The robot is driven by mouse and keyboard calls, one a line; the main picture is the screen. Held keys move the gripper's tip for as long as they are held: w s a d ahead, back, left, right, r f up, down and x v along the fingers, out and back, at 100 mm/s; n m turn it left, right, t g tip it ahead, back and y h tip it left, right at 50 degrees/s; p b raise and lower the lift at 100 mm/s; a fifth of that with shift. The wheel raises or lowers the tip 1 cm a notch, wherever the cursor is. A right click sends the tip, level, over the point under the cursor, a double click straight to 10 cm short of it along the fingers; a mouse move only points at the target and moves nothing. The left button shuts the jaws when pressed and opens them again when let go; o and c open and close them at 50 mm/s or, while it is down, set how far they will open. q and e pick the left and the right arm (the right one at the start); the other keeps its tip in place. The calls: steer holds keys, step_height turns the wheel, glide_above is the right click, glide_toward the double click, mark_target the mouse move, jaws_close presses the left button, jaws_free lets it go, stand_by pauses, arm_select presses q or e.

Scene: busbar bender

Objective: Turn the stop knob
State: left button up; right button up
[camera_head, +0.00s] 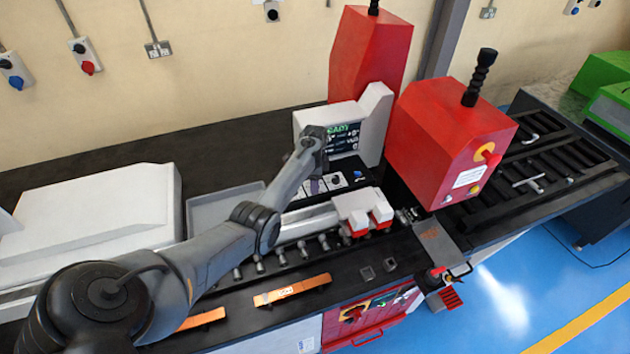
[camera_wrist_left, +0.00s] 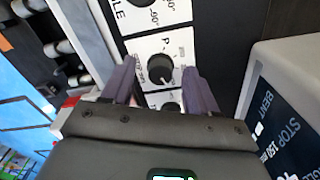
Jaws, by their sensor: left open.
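My left gripper (camera_head: 319,175) is open above the white label panel in front of the display. In the left wrist view its two purple-grey fingers (camera_wrist_left: 160,73) stand one on each side of a black round knob (camera_wrist_left: 159,68). The knob sits on a white label with a "P" visible; the rest of its wording is too small to read. I cannot tell whether the fingers touch it. Another knob (camera_wrist_left: 140,2) shows at the top edge, beside letters "LE". A third knob (camera_wrist_left: 170,107) is partly hidden by the gripper. My right gripper is not in view.
The display housing (camera_head: 376,110) stands close behind the left gripper. A red machine head (camera_head: 445,135) is to the right, and a white-and-red clamp block (camera_head: 362,212) is in front. A grey tray (camera_head: 222,205) is left.

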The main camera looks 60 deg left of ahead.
arm_select(q)
steer(key=shift+f, duration=0.1)
steer(key=c, duration=1)
steer(key=shift+c, duration=0.2)
